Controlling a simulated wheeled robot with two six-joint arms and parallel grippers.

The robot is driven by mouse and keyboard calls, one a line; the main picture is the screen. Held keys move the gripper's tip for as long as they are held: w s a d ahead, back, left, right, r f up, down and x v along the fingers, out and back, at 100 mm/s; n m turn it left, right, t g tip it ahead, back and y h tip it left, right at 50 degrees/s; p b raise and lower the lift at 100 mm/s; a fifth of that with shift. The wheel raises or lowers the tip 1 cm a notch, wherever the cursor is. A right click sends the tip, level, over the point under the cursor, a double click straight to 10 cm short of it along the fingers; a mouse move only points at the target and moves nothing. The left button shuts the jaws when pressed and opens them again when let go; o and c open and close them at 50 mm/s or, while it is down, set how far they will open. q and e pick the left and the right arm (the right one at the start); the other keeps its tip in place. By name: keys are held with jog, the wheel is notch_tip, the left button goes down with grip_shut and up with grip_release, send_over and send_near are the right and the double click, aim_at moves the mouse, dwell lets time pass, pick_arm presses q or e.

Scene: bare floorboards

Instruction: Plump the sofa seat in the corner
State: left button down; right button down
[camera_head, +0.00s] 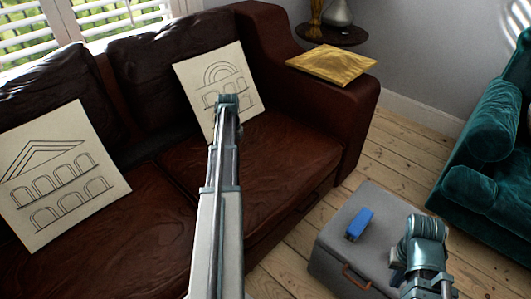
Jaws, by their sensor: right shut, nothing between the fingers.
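The brown leather sofa (350,120) fills the left and middle of the view. Its right-hand seat cushion (290,160) is in the corner by the armrest and looks bare and creased in front of the pillow. A cream pillow with a drawn building (240,75) leans on the backrest there. Another such pillow (100,185) leans at the left. My left arm reaches up the middle across the sofa and hides part of the seat; its fingers do not show. My right gripper (400,268) is shut and empty at the lower right, beside the grey box, away from the sofa.
A gold cushion (330,65) lies on the sofa's armrest. A grey box with a brown handle (335,240) stands on the floorboards with a blue block (359,223) on top. A green armchair (485,165) is at the right. A round side table (350,36) holds vases.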

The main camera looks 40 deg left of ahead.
pick_arm(q)
notch_tip(320, 180, up, 6)
jog(key=p, duration=0.6)
jog(key=shift+d, duration=0.1)
